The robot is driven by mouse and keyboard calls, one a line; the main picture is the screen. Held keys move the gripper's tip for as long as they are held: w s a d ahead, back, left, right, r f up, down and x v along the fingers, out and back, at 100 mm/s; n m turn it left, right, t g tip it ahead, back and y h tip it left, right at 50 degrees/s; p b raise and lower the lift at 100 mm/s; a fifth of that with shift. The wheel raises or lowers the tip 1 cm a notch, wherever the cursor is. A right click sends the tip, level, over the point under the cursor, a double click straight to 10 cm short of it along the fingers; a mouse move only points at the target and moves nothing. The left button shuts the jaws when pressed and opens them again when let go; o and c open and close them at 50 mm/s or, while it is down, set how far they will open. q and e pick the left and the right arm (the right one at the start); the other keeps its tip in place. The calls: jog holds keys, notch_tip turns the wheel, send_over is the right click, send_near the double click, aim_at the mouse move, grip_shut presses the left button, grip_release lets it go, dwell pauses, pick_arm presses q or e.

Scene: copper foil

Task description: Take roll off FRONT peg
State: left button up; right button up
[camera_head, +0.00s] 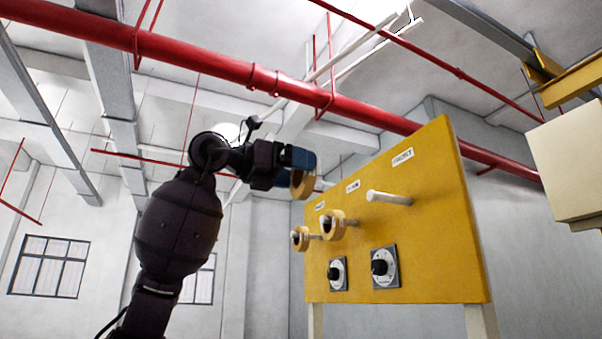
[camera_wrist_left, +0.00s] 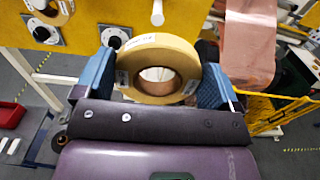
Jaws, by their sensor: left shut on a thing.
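A yellow-tan roll (camera_wrist_left: 183,52) with a pale label sits between the two blue fingers of my left gripper (camera_wrist_left: 157,78), which is shut on it. A bare white peg (camera_head: 388,198) sticks out at the panel's right. Another peg (camera_head: 323,184) shows partly behind the held roll. Two more rolls (camera_head: 334,225) (camera_head: 301,239) hang on pegs lower left. My right gripper is out of view.
Two black dial knobs (camera_head: 380,267) (camera_head: 336,273) are on the panel's lower part. A copper sheet (camera_wrist_left: 246,45) hangs at the right of the left wrist view, near a yellow mesh frame (camera_wrist_left: 262,108). A red pipe (camera_head: 190,55) runs overhead.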

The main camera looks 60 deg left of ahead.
pick_arm(q)
jog(key=s+a, duration=0.1)
jog(key=s, duration=1.2)
jog(key=shift+s+b, duration=0.3)
jog(key=shift+b, duration=0.1)
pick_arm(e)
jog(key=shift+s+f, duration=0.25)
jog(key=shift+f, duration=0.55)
